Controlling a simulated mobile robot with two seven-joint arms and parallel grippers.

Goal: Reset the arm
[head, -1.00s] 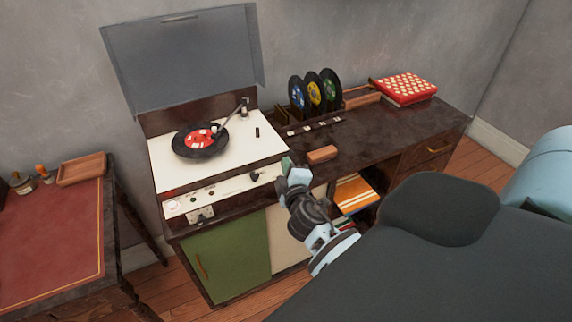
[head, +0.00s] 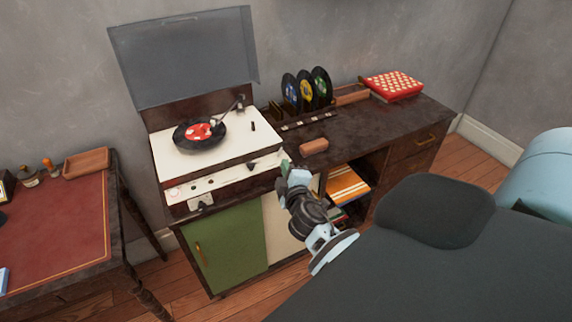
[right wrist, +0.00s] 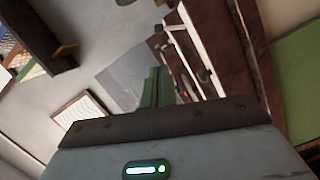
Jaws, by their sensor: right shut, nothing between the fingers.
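My right gripper (head: 285,164) is in front of the record player's front edge, near its right corner, in the head view. Its fingers are together with nothing between them. In the right wrist view the green fingers (right wrist: 155,88) also show pressed together and empty. The record player (head: 215,185) has a white top with a black record (head: 184,137) with a red label on it, and its grey lid (head: 185,60) stands open. My left gripper is not in view.
The dark cabinet (head: 385,128) carries a wooden block (head: 314,146), several upright records (head: 305,90) and a red patterned box (head: 392,86). Its green door (head: 228,250) is closed. A red-topped desk (head: 55,235) stands at the left. Floor shows between desk and cabinet.

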